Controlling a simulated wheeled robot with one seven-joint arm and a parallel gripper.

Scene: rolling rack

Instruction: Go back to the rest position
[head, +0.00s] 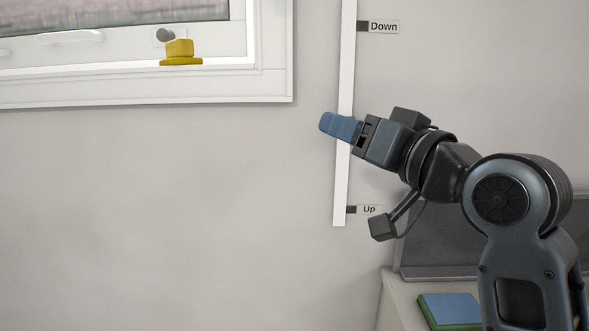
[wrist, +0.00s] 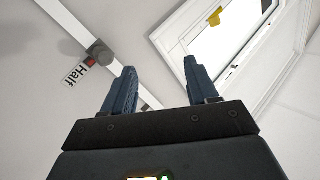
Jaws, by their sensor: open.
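My gripper (head: 330,124) is raised in front of the wall in the head view, pointing left, with its blue fingers overlapping a white vertical rail (head: 344,190). In the wrist view my gripper (wrist: 161,80) has its two fingers well apart, with nothing between them but wall and part of the rail. The rail also crosses the wrist view (wrist: 62,18) at a slant. I cannot tell whether the fingers touch the rail.
A blue-and-green book (head: 450,308) lies at the lower right. The wall left of the rail is clear.

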